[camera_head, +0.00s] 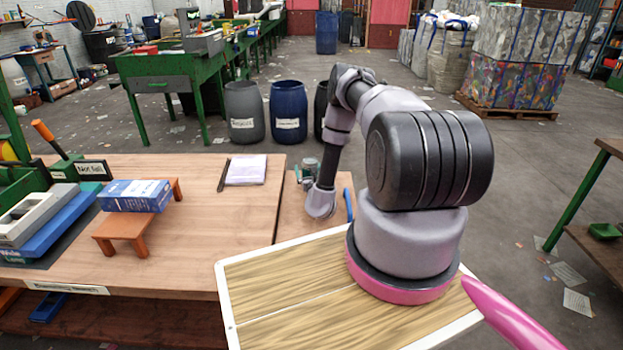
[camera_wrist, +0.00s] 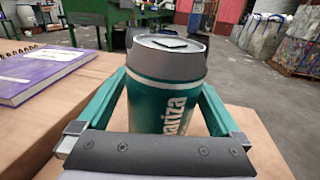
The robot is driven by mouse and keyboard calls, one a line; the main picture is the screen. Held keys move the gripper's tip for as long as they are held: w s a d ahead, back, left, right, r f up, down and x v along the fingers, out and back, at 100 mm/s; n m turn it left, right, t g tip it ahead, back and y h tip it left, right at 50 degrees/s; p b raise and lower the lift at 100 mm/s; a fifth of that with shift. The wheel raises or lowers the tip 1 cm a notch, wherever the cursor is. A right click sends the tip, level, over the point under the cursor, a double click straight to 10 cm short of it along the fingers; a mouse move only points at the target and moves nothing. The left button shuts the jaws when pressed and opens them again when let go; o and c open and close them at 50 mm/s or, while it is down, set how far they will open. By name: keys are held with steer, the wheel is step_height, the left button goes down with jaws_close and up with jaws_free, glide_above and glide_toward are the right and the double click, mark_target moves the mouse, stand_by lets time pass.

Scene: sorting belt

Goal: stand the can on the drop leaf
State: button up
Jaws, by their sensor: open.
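The can (camera_wrist: 170,95) is teal with a grey upper band, a grey lid and white lettering. It looks upright on the bare wood of the drop leaf (camera_head: 341,184), a small wooden panel at the right end of the workbench. In the head view the can (camera_head: 309,164) is small and partly hidden by my arm. My gripper (camera_wrist: 168,38) is open, with one teal finger on each side of the can. I cannot tell whether the fingers touch it. The can's foot is hidden behind the gripper body in the wrist view.
A purple notebook (camera_head: 246,170) lies on the workbench (camera_head: 215,235) left of the leaf. Further left are an orange stand (camera_head: 125,230) with a blue box (camera_head: 135,195). A blue part (camera_head: 349,205) sits at the leaf's right edge. Barrels (camera_head: 288,112) stand on the floor behind.

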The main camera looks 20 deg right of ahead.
steer(key=s, duration=0.3)
steer(key=s+a, duration=0.1)
steer(key=s, duration=0.3)
steer(key=s+a, duration=0.1)
steer(key=s, duration=0.2)
steer(key=shift+s, duration=0.2)
steer(key=shift+s, duration=0.1)
